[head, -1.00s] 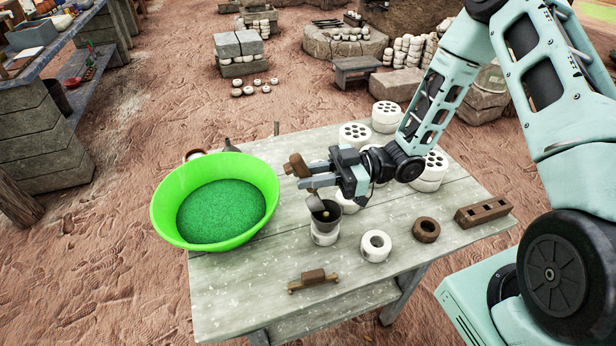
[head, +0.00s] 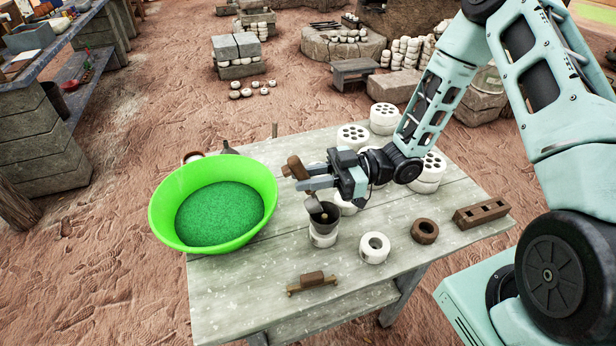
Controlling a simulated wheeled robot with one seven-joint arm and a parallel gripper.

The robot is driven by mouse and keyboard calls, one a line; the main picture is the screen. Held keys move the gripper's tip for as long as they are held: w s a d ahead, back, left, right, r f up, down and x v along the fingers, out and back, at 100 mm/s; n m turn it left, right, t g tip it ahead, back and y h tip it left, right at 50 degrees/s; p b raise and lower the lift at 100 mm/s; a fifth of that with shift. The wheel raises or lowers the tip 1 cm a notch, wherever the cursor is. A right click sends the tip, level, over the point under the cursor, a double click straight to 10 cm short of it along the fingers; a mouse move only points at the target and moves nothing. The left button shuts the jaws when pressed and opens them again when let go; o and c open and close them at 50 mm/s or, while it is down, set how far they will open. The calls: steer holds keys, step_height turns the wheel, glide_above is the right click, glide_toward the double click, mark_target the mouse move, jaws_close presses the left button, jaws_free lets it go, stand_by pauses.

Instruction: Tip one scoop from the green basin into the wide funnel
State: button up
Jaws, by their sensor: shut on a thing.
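The green basin (head: 265,222) stands at the left of the table and holds green grainy material (head: 215,213). My gripper (head: 303,180) is shut on a scoop with a brown wooden handle (head: 295,166). The scoop's grey head hangs below the fingers, at the mouth of a dark funnel (head: 327,220). I cannot tell whether the head touches the funnel rim or what it holds. The funnel sits upright on a white ring-shaped piece (head: 322,239). A small light brown spot shows inside the funnel.
A white ring (head: 374,247), a brown ring (head: 424,231) and a brown block with holes (head: 482,213) lie on the table (head: 235,300) to the right. A small wooden tool (head: 312,283) lies in front. White pierced cylinders (head: 352,137) stand behind my gripper. The front left is clear.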

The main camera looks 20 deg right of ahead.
steer(key=shift+r+h+p, duration=0.3)
steer(key=shift+r+p, duration=0.2)
steer(key=shift+p, duration=0.35)
steer(key=shift+r+h+p, duration=0.5)
steer(key=shift+h+p, duration=0.2)
steer(key=shift+p, duration=0.5)
step_height(320, 180, up, 4)
steer(key=h+p, duration=0.2)
steer(key=p, duration=0.2)
steer(key=h+p, duration=0.3)
steer(key=p, duration=0.2)
steer(key=shift+f+g, duration=0.2)
steer(key=shift+g, duration=0.1)
steer(key=p, duration=0.1)
steer(key=h+p, duration=0.1)
steer(key=shift+r+h+p, duration=0.3)
steer(key=shift+f, duration=0.1)
